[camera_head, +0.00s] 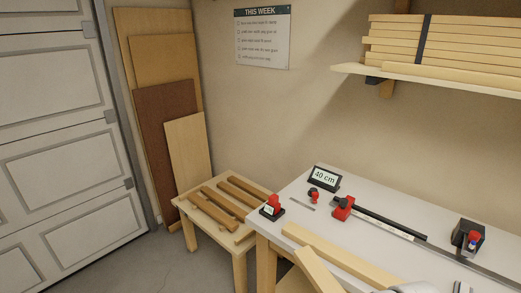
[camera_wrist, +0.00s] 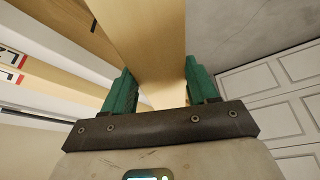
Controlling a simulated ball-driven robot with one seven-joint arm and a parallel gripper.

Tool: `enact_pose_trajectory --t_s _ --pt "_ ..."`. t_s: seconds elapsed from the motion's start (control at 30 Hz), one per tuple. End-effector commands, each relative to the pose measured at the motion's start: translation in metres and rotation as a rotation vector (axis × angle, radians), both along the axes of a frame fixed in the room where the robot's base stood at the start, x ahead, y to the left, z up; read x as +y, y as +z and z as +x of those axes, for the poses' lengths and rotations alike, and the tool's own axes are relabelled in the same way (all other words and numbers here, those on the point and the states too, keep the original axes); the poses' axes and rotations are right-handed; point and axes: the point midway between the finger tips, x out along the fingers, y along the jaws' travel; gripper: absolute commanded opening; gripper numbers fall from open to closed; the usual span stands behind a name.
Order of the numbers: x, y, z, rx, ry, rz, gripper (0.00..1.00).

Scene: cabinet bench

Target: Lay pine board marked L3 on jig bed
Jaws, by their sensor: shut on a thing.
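In the wrist view my gripper (camera_wrist: 157,68) has its green fingers shut on a light pine board (camera_wrist: 145,30), which runs up and away between them. In the head view the held board (camera_head: 318,270) shows at the bottom edge, tilted, in front of the white bench (camera_head: 300,208). I see no mark on the held board. Another pine board (camera_head: 340,255) lies along the bench's front edge. On the bench are a black rail (camera_head: 390,222) and a red clamp block (camera_head: 343,208) beside a "40 cm" sign (camera_head: 325,177). I cannot tell which part is the jig bed.
A low wooden table (camera_head: 187,208) with several brown slats stands left of the bench. A red and black stop (camera_head: 272,206) sits at the bench's left corner. A black box (camera_head: 468,237) stands at the right. Stacked boards (camera_head: 450,45) lie on a wall shelf. Panels lean by the door.

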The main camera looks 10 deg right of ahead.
Motion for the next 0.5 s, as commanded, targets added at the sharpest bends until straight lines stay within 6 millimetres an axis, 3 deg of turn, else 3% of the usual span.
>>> enact_pose_trajectory --t_s 0.03,0.1,0.3,0.4,0.5 --pt "0.022 -0.015 -0.003 0.006 -0.034 0.004 0.0" --pt "0.043 -0.03 -0.006 0.006 -0.094 0.003 0.0" --pt "0.087 -0.059 -0.019 0.002 -0.204 0.0 0.0" --pt "0.106 -0.07 -0.027 0.001 -0.241 0.001 0.0" --pt "0.101 -0.083 -0.024 -0.003 -0.247 0.0 0.0"
